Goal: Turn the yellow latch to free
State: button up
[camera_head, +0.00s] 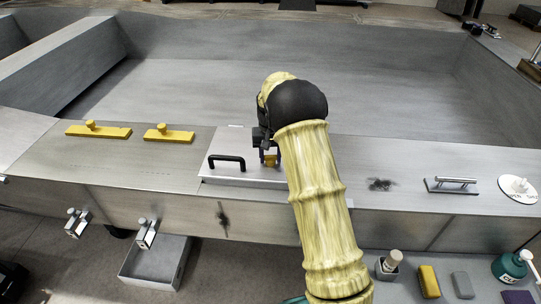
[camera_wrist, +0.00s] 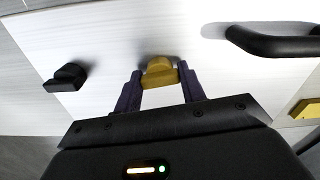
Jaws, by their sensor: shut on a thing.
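The small yellow latch (camera_head: 270,161) sits on the pale metal hatch lid (camera_head: 240,141), to the right of the lid's black handle (camera_head: 227,159). In the wrist view the yellow latch (camera_wrist: 160,72) is between the two dark purple fingers of my gripper (camera_wrist: 161,80), which is shut on it. A black latch (camera_wrist: 66,78) lies on the lid to the left in the wrist view, and the black handle (camera_wrist: 275,42) is to the right. In the head view my gripper (camera_head: 268,155) is partly hidden by my wrist and arm.
Two yellow bars with knobs (camera_head: 98,131) (camera_head: 168,136) lie on the deck left of the lid. A metal cleat (camera_head: 452,185) and a dark smudge (camera_head: 381,185) are to the right. A grey open bin (camera_head: 155,265) and several small items, including a yellow block (camera_head: 429,281), are in front.

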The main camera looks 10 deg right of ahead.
aim_at(271, 156)
jog(key=shift+w+r+m, duration=0.1)
jog(key=shift+m, duration=0.9)
jog(key=o, duration=1)
notch_tip(271, 156, up, 17)
jog(key=b, duration=0.2)
jog(key=shift+r+b, duration=0.15)
jog(key=shift+b, duration=0.25)
